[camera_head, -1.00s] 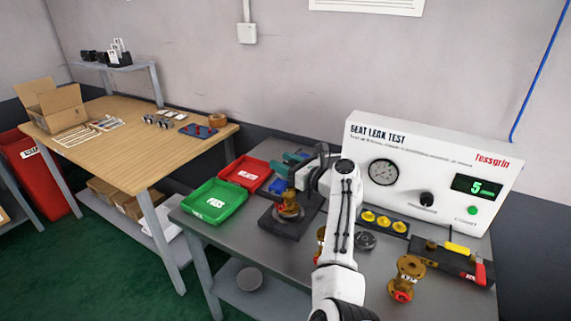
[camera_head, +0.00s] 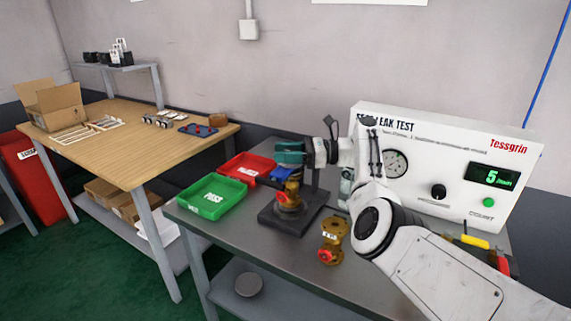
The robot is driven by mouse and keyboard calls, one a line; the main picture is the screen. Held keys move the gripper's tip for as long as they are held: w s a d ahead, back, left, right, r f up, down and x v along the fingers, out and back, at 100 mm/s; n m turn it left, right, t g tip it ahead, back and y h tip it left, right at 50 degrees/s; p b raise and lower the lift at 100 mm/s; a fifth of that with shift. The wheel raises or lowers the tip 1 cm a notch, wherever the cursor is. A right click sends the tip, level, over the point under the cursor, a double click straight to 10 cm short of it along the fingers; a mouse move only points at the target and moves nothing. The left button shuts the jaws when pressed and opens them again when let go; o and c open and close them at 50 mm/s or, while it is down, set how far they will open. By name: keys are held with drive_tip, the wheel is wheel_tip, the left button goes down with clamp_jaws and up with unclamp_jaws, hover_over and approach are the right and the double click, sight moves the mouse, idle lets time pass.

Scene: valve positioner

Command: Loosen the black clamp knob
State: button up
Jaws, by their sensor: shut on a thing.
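A brass valve with a red face (camera_head: 288,195) stands upright in the dark fixture (camera_head: 268,216) on the grey bench. My gripper (camera_head: 303,153) is above and behind this valve, beside the teal part (camera_head: 289,151) over the fixture. It comes in from the right, roughly level. It is shut on the black clamp knob, which is mostly hidden; its outline is too small and covered to make out. A second brass valve (camera_head: 333,241) stands loose on the bench, right of the fixture.
A green tray (camera_head: 212,197) and a red tray (camera_head: 245,168) lie left of the fixture. The white leak tester (camera_head: 470,140) stands behind my arm, its display showing 5. A wooden table (camera_head: 105,150) is at left. The bench front is mostly clear.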

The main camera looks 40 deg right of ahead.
drive_tip(key=shift+a+n+g+y+b, duration=0.1)
drive_tip(key=shift+n+g+y+b, duration=0.6)
drive_tip(key=shift+b, duration=0.65)
drive_tip(key=o, duration=1)
drive_tip(key=shift+b+v, duration=1.65)
drive_tip(key=shift+v, duration=2.1)
